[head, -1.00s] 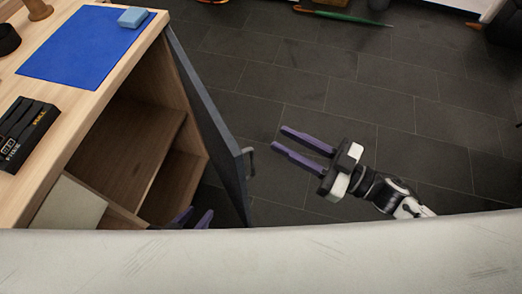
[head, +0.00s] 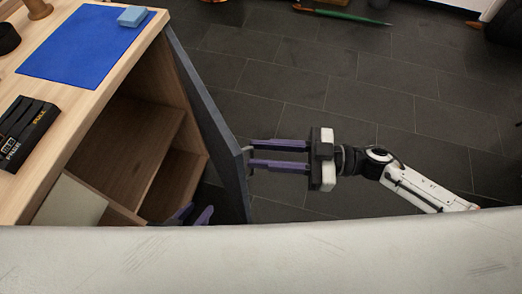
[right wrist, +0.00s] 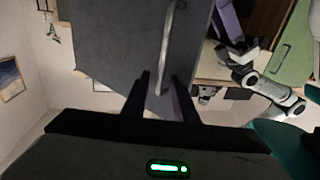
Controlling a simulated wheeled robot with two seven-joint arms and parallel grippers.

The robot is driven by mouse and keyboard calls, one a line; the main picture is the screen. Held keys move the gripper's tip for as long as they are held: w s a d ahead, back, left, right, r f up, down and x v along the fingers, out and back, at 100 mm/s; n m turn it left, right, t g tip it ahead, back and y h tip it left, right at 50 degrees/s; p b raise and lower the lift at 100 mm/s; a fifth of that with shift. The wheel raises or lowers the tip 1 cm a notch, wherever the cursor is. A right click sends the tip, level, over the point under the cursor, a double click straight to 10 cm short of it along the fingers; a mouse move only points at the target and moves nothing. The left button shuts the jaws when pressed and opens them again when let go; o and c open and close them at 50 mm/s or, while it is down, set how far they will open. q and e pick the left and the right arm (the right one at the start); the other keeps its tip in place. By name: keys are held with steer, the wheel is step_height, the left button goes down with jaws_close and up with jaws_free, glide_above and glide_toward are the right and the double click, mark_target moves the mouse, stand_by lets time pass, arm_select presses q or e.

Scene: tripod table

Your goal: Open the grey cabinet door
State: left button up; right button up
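The grey cabinet door (head: 208,120) stands ajar on the wooden cabinet, its inside partly visible. A metal handle shows near its free edge, and in the right wrist view the handle (right wrist: 170,45) is a long bar on the grey face. My right gripper (head: 250,155) is open, its two purple fingers pointing left with tips at the handle. In the right wrist view the handle's lower end lies between the spread fingers; contact cannot be told. My left gripper (head: 192,213) shows two separated purple fingertips beside the cabinet opening, inside of the door; the rest is hidden in the head view.
The wooden cabinet top holds a blue mat (head: 80,50), a light blue block (head: 134,16) and a black box (head: 24,130). The open shelf space (head: 125,150) is empty. Dark tiled floor (head: 330,90) is clear right of the door. A green umbrella-like object (head: 345,15) lies farther back.

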steer(key=shift+a, duration=0.35)
jaws_close()
stand_by(1.2)
